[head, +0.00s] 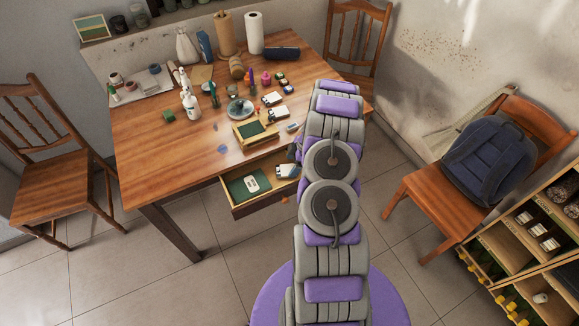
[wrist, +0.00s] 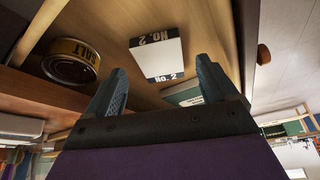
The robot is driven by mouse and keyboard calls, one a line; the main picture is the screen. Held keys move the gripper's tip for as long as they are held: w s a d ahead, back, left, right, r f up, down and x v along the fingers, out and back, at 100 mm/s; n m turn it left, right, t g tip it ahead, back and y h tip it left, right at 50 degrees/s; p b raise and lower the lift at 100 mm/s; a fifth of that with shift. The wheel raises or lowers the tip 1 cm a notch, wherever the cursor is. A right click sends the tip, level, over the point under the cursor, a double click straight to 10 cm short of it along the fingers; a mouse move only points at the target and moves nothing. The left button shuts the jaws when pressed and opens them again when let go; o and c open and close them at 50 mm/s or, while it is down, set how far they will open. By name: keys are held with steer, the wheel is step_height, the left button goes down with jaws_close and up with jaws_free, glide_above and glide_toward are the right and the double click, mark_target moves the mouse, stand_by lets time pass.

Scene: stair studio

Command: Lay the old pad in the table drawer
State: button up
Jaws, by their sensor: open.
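The table drawer (head: 238,209) is pulled open below the front edge of the wooden table. In it, a white pad with black "No. 2" bands (wrist: 160,57) lies on the drawer floor in the wrist view. In the head view my arm hides most of the gripper.
A green item (head: 240,190) with a white labelled thing lies in the drawer's left part. A round tin (wrist: 72,60) shows in the wrist view. Chairs stand left, behind and right.

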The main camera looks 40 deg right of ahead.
step_height(320, 180, up, 8)
steer(key=s+p, duration=0.1)
steer(key=s, duration=0.1)
step_height(320, 180, up, 7)
glide_above(286, 173)
steer(key=s+a+r+m+g, duration=0.1)
steer(key=s+a+r+m, duration=0.1)
steer(key=a+r, duration=0.7)
steer(key=s+a+r+m+g, duration=0.1)
steer(key=s+a+r, duration=0.2)
steer(key=a+r, duration=0.6)
steer(key=s+a+r+m+g+h, duration=0.2)
steer(key=s+a+r+m, duration=0.35)
steer(key=s+a, duration=0.75)
steer(key=s+r+m+h, duration=0.1)
steer(key=s+r+m, duration=0.1)
steer(key=s, duration=1.2)
steer(key=shift+s+d+r+h, duration=0.15)
steer(key=shift+s+r+h, duration=0.1)
steer(key=shift+s+h, duration=0.15)
